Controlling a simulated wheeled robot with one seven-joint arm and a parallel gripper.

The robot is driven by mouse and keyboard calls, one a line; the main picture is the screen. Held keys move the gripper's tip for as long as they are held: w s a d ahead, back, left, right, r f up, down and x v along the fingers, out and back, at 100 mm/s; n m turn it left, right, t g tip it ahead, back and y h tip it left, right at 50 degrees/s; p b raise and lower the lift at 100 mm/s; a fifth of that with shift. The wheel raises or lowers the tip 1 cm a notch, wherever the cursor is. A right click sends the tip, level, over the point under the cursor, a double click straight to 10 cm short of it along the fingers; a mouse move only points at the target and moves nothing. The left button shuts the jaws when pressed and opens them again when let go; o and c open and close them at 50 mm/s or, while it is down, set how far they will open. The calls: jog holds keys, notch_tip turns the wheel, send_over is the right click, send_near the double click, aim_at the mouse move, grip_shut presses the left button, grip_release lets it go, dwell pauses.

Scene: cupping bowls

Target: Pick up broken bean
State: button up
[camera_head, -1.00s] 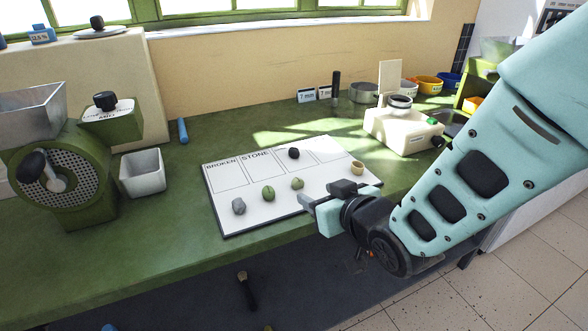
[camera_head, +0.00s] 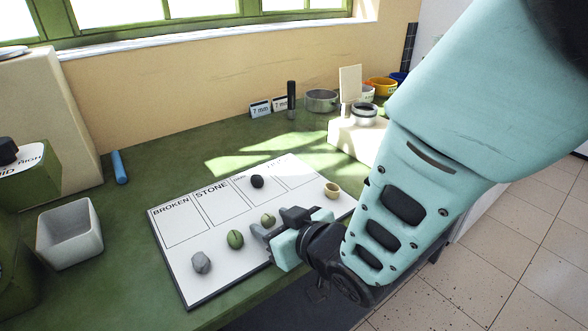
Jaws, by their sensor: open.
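The white sorting board (camera_head: 180,225) lies on the green bench, with boxes headed BROKEN and STONE at its far left. Along its near side are a grey stone-like lump (camera_head: 201,263), a creased green bean (camera_head: 235,239) and a smaller olive-green piece (camera_head: 267,219). A black bean (camera_head: 257,181) lies further back and a hollow tan piece (camera_head: 331,190) lies at the right. I cannot tell for sure which is the broken bean. My gripper (camera_head: 274,228) is open at the board's near edge, close beside the olive piece; nothing shows held. Its wrist hides part of the board.
A white square bowl (camera_head: 70,234) stands left of the board, with a blue stick (camera_head: 119,167) behind it. A cream scale-like device (camera_head: 357,137), a metal dish (camera_head: 321,100) and small 7 mm signs (camera_head: 261,109) stand at the back. The bench between is clear.

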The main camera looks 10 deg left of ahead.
jog(key=shift+c, duration=0.2)
jog(key=c, duration=1)
